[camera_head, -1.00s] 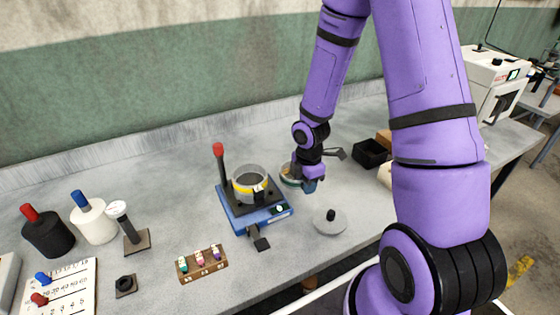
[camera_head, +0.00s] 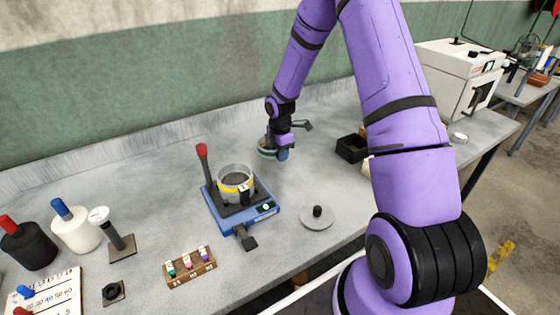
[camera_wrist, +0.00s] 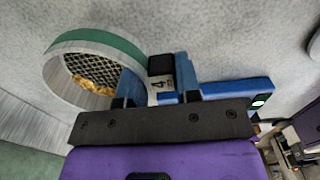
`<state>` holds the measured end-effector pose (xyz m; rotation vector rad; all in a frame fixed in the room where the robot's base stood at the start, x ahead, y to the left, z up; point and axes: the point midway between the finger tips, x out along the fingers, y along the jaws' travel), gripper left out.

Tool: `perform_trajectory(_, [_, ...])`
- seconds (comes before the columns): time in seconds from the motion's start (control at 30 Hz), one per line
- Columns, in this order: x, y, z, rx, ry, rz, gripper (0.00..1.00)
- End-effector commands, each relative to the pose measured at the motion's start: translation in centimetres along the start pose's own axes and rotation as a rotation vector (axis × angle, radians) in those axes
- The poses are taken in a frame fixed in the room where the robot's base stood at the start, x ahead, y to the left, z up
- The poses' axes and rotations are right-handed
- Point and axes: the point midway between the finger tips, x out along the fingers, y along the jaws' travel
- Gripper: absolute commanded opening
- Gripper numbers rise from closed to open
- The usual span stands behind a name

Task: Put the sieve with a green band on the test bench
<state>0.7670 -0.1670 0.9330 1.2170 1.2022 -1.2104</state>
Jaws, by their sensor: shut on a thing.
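The sieve with a green band (camera_head: 265,149) is a round metal ring with wire mesh. In the wrist view the sieve (camera_wrist: 85,75) shows its green band along the rim, and some golden-brown grain shows at the mesh. My gripper (camera_head: 283,153) is shut on the black tab (camera_wrist: 160,69) marked 4 at the sieve's side. The two blue fingers of my gripper (camera_wrist: 156,82) stand on either side of this tab. The sieve appears raised over the grey test bench (camera_head: 150,165), behind and to the right of the blue device.
A blue device (camera_head: 262,214) with a red-topped lever carries a yellow-banded sieve (camera_head: 235,186). A round grey lid (camera_head: 317,219) lies in front. A black open box (camera_head: 352,148) stands to the right. A vial rack (camera_head: 190,267) and bottles (camera_head: 75,228) are left. Bench at the back left is clear.

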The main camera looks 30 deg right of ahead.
Motion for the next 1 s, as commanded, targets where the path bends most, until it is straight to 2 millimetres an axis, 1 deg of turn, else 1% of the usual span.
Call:
perform_trajectory(0.03, [1.0,-0.3,-0.1,-0.002,0.001,-0.008,0.01])
perform_trajectory(0.1, [2.1,-0.3,-0.1,-0.002,0.001,-0.007,0.01])
perform_trajectory(0.2, [3.2,-0.3,-0.1,-0.001,0.001,-0.007,0.01])
perform_trajectory(0.6, [3.6,-0.3,-0.1,-0.001,0.000,-0.004,0.01])
perform_trajectory(0.63, [3.6,-0.3,-0.1,0.000,0.000,-0.004,0.36])
perform_trajectory(0.67, [3.6,-0.3,-0.1,0.000,0.000,-0.004,0.43])
perform_trajectory(0.7, [3.6,-0.3,-0.1,0.000,0.000,-0.004,0.52])
perform_trajectory(0.73, [3.6,-0.3,-0.1,0.000,0.000,-0.004,0.57])
perform_trajectory(1.0, [3.5,-0.3,-0.1,0.000,0.000,-0.004,0.57])
